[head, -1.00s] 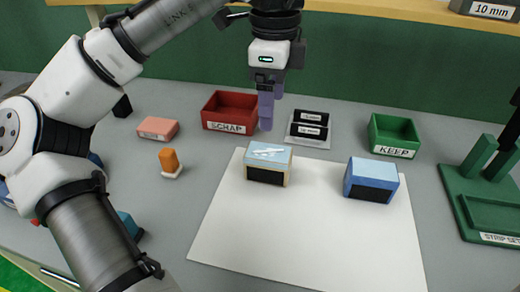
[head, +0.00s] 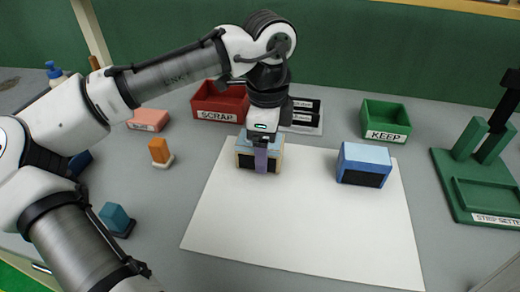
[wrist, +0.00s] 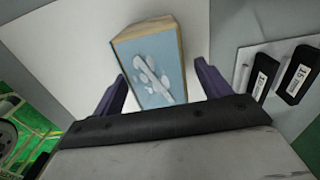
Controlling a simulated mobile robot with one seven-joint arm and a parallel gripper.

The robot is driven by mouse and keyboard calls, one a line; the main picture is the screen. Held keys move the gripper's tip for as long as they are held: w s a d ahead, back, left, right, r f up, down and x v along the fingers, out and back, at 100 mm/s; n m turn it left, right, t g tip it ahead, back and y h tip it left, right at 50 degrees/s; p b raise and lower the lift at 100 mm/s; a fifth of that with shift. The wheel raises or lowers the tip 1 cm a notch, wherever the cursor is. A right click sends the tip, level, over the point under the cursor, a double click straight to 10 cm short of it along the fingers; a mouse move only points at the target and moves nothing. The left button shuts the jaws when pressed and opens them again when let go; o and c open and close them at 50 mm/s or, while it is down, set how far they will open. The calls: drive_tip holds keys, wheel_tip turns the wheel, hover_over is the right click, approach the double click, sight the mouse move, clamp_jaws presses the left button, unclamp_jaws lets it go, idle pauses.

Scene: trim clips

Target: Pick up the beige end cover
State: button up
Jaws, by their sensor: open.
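The beige end cover (head: 245,161) is a boxy block with beige sides, a light blue top and a black front panel. It sits on the white sheet at its back left. My gripper (head: 261,162) points down over it, with one purple finger in front of its black face. In the wrist view my open gripper (wrist: 160,76) has a finger on each side of the cover (wrist: 152,62), which shows pale marks on its blue top. Gaps show beside the fingers. The gripper hides part of the cover in the head view.
A similar blue block (head: 364,165) stands to the right on the white sheet (head: 300,225). A red SCRAP bin (head: 218,103), a plate with black labelled bars (head: 303,113) and a green KEEP bin (head: 386,121) stand behind. The front of the sheet is clear.

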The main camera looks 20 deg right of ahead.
drive_tip(key=shift+f, duration=0.25)
drive_tip(key=c, duration=1.1)
drive_tip(key=shift+r, duration=0.1)
drive_tip(key=shift+r+p, duration=3.6)
drive_tip(key=shift+r, duration=10.4)
